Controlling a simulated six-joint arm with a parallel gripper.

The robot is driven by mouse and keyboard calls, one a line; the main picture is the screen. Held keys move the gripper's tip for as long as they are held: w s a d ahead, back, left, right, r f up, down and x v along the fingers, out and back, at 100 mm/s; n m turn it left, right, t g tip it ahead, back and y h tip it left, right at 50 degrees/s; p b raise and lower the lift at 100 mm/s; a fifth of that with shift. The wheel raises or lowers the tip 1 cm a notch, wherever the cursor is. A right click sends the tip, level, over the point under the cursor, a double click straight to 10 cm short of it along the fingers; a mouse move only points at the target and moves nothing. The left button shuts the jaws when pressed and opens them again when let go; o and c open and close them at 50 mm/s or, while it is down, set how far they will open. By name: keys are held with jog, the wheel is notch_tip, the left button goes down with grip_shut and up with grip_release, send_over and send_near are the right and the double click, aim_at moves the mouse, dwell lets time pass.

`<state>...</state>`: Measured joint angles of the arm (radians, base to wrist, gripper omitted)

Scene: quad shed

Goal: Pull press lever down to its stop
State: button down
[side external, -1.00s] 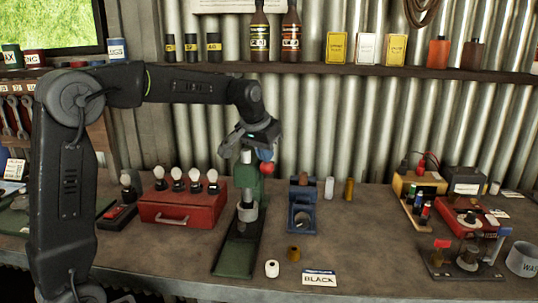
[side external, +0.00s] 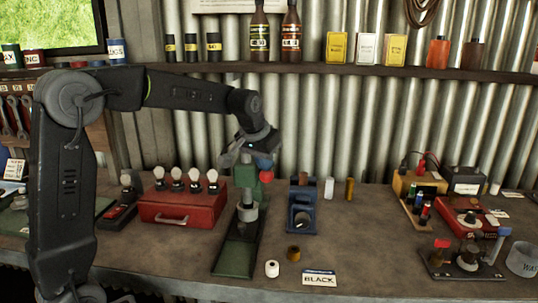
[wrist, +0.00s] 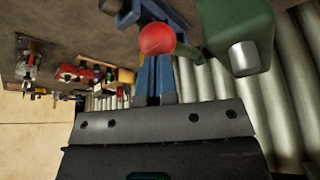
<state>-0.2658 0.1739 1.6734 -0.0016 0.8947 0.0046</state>
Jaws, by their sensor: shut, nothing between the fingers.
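The green press (side external: 247,180) stands on its long dark base on the bench, its ram over the base. Its lever ends in a red knob (side external: 266,175), low beside the press head. My gripper (side external: 264,163) is shut and empty, pointing down, with its blue fingertips just above the knob and seemingly touching it. In the wrist view the red knob (wrist: 157,39) lies right at the ends of the blue fingers (wrist: 155,78). The green press head (wrist: 238,35) is beside them on the right. The lever arm is mostly hidden in the side view.
A blue fixture (side external: 302,215) stands right of the press, and a red box with bulbs (side external: 178,209) stands left. A white spool (side external: 272,269), a brown ring (side external: 294,253) and a BLACK card (side external: 320,278) lie in front. A shelf (side external: 350,70) runs behind.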

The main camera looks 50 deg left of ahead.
aim_at(265, 174)
jog(key=shift+f, duration=0.4)
jog(key=shift+s+d+f, duration=0.1)
jog(key=shift+f, duration=0.6)
dwell(0.3)
jog(key=shift+f, duration=1.55)
